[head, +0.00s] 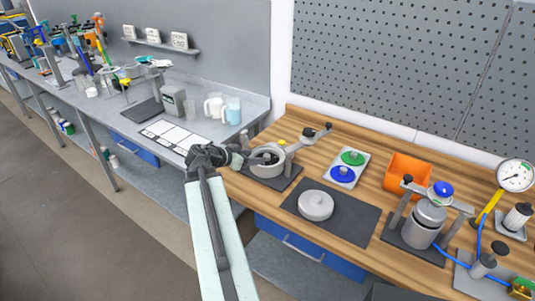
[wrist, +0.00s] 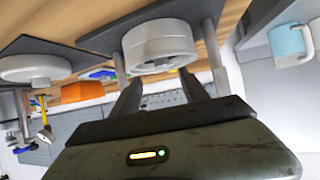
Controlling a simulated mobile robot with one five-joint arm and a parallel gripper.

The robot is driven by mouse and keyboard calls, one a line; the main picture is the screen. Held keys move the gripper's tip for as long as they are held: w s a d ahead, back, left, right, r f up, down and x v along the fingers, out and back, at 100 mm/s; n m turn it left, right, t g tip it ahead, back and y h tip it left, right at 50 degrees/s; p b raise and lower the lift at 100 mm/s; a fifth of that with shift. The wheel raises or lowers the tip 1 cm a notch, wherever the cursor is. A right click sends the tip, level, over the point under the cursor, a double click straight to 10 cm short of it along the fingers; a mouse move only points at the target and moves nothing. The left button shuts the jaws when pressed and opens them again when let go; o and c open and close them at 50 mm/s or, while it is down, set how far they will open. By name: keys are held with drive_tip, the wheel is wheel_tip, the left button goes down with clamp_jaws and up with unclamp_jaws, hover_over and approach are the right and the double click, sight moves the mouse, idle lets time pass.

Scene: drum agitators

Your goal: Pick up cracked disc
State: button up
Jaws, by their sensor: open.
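A pale grey disc with a small knob (head: 316,205) lies on a dark mat in the head view. A pale round drum (head: 267,165) sits on a dark base to its left, with a metal arm over it. I cannot make out a crack on either, so which is the cracked disc is unclear. My gripper (head: 238,159) is open and just left of the drum. In the wrist view, which looks upside down, the drum (wrist: 158,45) is beyond my open fingers (wrist: 160,88), apparently apart from them. The knobbed disc (wrist: 35,68) is at the left.
A tray (head: 347,167) with green and blue discs and an orange bin (head: 408,175) stand behind. A metal canister in a frame (head: 428,222) and a pressure gauge (head: 516,175) are at right. The dark mat (head: 350,226) has bare room around the disc.

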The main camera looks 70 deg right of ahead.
sight(266, 156)
drive_tip(key=b+x, duration=0.1)
drive_tip(key=x, duration=0.1)
drive_tip(key=shift+d+f, duration=0.2)
drive_tip(key=shift+f, duration=0.15)
drive_tip(key=b+x, duration=0.2)
drive_tip(key=x, duration=0.3)
drive_tip(key=shift+d+r+b, duration=0.1)
drive_tip(key=shift+d+b, duration=0.1)
drive_tip(key=shift+b, duration=0.15)
drive_tip(key=shift+r, duration=0.1)
clamp_jaws()
